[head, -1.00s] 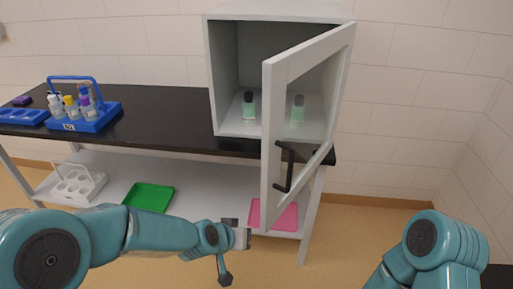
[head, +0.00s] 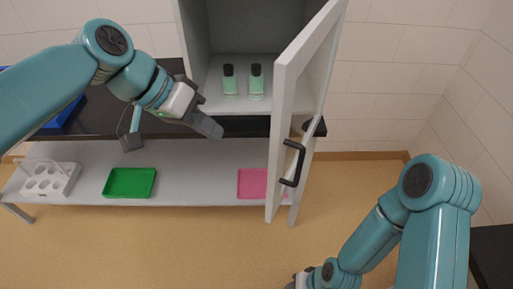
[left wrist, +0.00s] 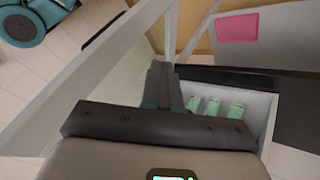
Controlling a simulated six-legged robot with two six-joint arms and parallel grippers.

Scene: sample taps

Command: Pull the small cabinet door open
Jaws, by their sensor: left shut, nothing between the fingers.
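The small cabinet (head: 196,40) stands on the black bench top. Its pale-framed, glazed door (head: 283,120) stands open, swung out toward me from the right side. The black bar handle (head: 292,163) is on the door's outer face near its free edge. My left gripper (head: 213,128) is shut and empty in front of the cabinet opening, left of the door and apart from the handle. In the left wrist view its closed fingers (left wrist: 160,85) point between the door (left wrist: 75,65) and the cabinet interior. My right gripper (head: 296,282) is cut off by the bottom edge.
Green bottles with black caps (head: 256,82) stand inside the cabinet. The lower shelf holds a green tray (head: 130,183), a pink tray (head: 252,184) and a white rack (head: 50,180). A blue rack (head: 68,115) is partly hidden by my left arm. Floor in front is clear.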

